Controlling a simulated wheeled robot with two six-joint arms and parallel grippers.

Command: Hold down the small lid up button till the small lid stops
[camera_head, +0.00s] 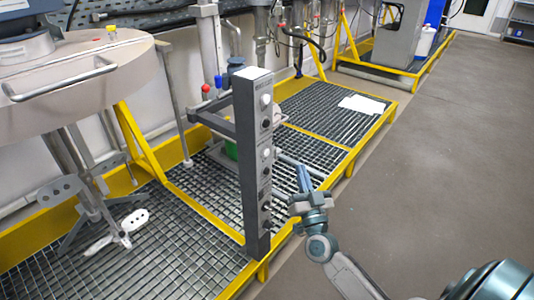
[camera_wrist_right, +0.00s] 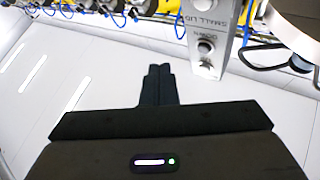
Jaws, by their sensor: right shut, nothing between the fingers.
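A tall dark grey button post (camera_head: 254,170) stands upright in the middle of the head view. Its front carries a column of pale and black buttons. My left gripper is out of view. Which part is the small lid is unclear.
A large round beige lid (camera_head: 120,65) with a bar handle hangs at the left, above an agitator (camera_head: 95,205). Metal grating with yellow edging (camera_head: 335,180) lies around the post. The grey floor (camera_head: 440,150) at the right is clear. A white sheet (camera_head: 362,105) lies on the grating.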

